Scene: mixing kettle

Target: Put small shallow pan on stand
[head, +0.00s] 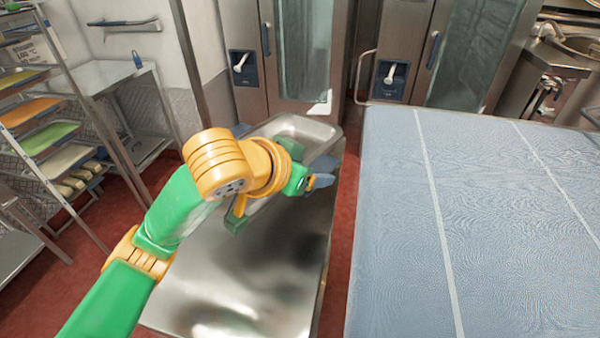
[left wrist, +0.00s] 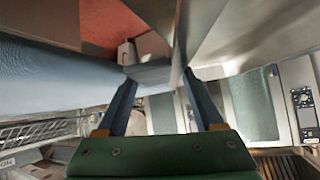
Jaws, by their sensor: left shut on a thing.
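The small shallow pan (head: 302,128) is a grey metal tray with a raised rim, partly hidden behind my left arm in the head view. My left gripper (head: 312,183) is shut on the pan. In the left wrist view the blue fingers of this gripper (left wrist: 165,103) are on either side of the pan's thin metal wall (left wrist: 178,40). A shiny steel surface (head: 255,285), which looks like the stand top, lies below and in front of the pan. I cannot tell whether the pan touches it. My right gripper is not in view.
A large blue-grey table (head: 500,230) fills the right side, with a narrow strip of red floor between it and the steel surface. Steel cabinets (head: 300,50) stand behind. A rack with coloured trays (head: 45,137) is at the left.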

